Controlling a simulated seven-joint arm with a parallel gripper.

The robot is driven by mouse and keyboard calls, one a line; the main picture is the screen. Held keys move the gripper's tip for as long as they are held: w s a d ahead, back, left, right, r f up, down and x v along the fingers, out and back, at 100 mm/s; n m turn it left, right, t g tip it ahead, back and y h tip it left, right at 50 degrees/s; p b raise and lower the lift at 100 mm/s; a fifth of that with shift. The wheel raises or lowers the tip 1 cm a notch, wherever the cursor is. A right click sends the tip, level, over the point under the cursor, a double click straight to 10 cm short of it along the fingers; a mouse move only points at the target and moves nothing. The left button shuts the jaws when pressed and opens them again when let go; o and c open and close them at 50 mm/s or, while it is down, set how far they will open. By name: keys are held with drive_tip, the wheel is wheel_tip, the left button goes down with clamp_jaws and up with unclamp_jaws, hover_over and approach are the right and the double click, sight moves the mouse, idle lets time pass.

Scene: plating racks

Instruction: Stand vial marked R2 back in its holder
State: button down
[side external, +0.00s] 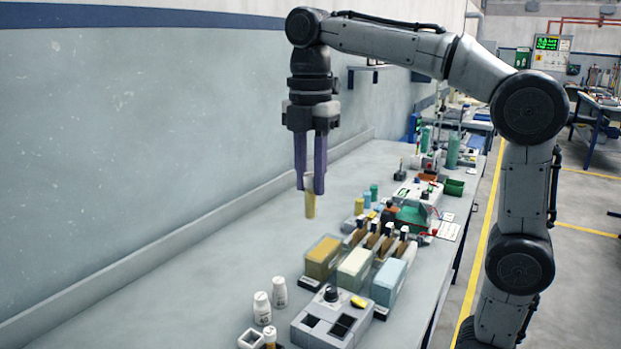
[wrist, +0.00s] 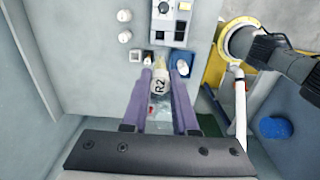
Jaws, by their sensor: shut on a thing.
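My gripper (side external: 311,185) is shut on the vial marked R2 (side external: 310,204) and holds it upright in the air above the bench. The vial has a pale upper part and a yellow lower part. In the wrist view, the label R2 reads on the vial (wrist: 160,86) between the purple fingers. A small white square holder (side external: 249,339) with a dark opening stands at the near edge of the side view. It also shows in the wrist view (wrist: 135,55), with a blue square holder (wrist: 181,62) to its right. No marking on either holder is readable.
A grey box with dark square openings (side external: 331,321) stands near the front. Two white bottles (side external: 262,308) (side external: 279,292) are beside it. Yellow (side external: 323,256), white (side external: 355,268) and light-blue (side external: 389,281) blocks stand behind. The bench's wall side is clear.

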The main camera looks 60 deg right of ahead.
drive_tip(key=shift+w, duration=0.4)
drive_tip(key=w+a+f, duration=0.2)
drive_tip(key=a+f, duration=0.1)
drive_tip(key=f, duration=0.3)
drive_tip(key=w+a+f, duration=0.2)
drive_tip(key=w+f, duration=0.1)
drive_tip(key=f, duration=0.4)
drive_tip(key=w+a+f, duration=0.2)
drive_tip(key=a+f, duration=0.1)
drive_tip(key=f, duration=0.4)
drive_tip(key=shift+w+a+f, duration=0.25)
drive_tip(key=shift+w+a, duration=0.05)
drive_tip(key=shift+w, duration=0.05)
drive_tip(key=shift+f, duration=0.15)
drive_tip(key=shift+f, duration=3.55)
drive_tip(key=shift+f, duration=0.1)
